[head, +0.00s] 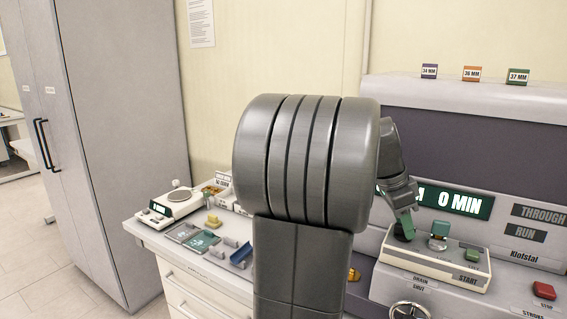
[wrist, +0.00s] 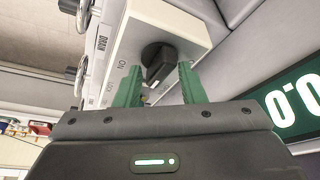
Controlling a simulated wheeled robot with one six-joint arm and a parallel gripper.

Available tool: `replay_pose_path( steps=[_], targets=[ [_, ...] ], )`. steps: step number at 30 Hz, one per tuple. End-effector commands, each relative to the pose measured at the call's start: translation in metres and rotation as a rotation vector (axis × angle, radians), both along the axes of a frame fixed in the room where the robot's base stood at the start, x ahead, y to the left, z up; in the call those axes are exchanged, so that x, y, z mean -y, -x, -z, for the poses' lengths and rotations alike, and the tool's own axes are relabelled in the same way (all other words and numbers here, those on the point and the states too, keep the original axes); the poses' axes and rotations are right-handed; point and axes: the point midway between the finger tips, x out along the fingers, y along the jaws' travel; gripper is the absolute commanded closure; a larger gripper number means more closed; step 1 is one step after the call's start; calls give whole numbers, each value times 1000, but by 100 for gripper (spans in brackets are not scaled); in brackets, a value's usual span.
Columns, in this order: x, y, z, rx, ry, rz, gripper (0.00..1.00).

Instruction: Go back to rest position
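My gripper (head: 406,226) is at the left end of the cream control box on the machine's front. In the wrist view its two green fingers (wrist: 160,85) stand apart, with nothing clamped between them. A black knob (wrist: 158,58) on the box face shows just beyond and between the fingertips; I cannot tell whether they touch it. In the head view the knob is mostly hidden by the gripper. My grey arm fills the middle of the head view and hides part of the bench and machine.
The control box (head: 430,268) also carries a green-topped part (head: 439,230). A display (head: 455,201) reads 0 MIN. A handwheel (head: 409,311) and red button (head: 544,290) sit below. A bench (head: 150,240) with a scale (head: 168,208) and trays stands left, beside a tall grey cabinet (head: 125,120).

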Motion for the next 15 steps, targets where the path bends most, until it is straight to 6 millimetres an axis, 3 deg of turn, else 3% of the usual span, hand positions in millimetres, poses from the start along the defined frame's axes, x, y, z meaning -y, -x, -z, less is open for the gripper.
replay_pose_path(
  steps=[7,15],
  targets=[
    [0,1,0,1,-1,-147,64],
    [0,1,0,1,0,-199,64]
  ],
)
